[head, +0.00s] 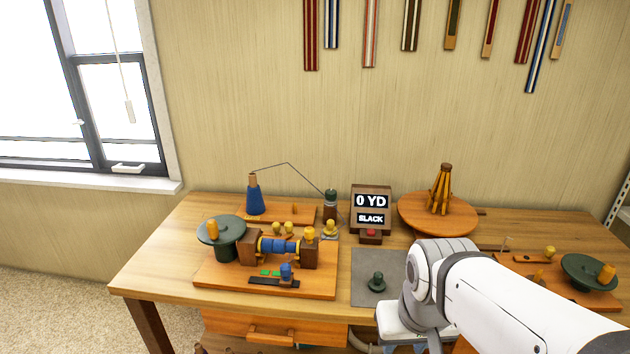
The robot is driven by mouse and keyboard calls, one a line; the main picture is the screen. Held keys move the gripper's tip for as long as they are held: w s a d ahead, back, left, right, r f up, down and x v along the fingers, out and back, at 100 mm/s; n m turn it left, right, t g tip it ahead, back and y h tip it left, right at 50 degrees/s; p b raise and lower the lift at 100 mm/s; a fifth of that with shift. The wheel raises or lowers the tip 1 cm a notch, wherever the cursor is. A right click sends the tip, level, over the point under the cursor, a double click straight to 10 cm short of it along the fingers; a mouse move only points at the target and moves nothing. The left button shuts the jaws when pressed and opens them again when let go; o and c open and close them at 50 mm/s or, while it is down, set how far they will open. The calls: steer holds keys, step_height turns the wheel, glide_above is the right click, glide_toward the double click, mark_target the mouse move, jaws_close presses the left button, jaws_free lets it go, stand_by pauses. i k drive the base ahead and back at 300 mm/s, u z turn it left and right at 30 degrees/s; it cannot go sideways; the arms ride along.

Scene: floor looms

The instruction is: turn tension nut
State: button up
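The display box (370,215) reads "0 YD" and "SLACK" and has a red button (371,233) low on its front. Left of it stands a dark post (330,203) with a yellow knob (330,228) at its foot. A thin line runs from the blue cone (254,198) up to a peak and down to this post. I cannot tell for sure which part is the tension nut. A dark green knob (376,282) stands on a grey mat. My white arm comes in from the lower right; my gripper is not visible.
The wooden board (318,289) at left carries a green-topped winder (221,234), a blue spool (278,247) and yellow knobs. A round wooden stand (464,218) is at back right. Another board with a green disc (588,270) lies far right. The grey mat (366,262) is mostly clear.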

mark_target(329, 194)
steer(key=u, duration=0.15)
steer(key=i, duration=0.9)
steer(key=z, duration=0.4)
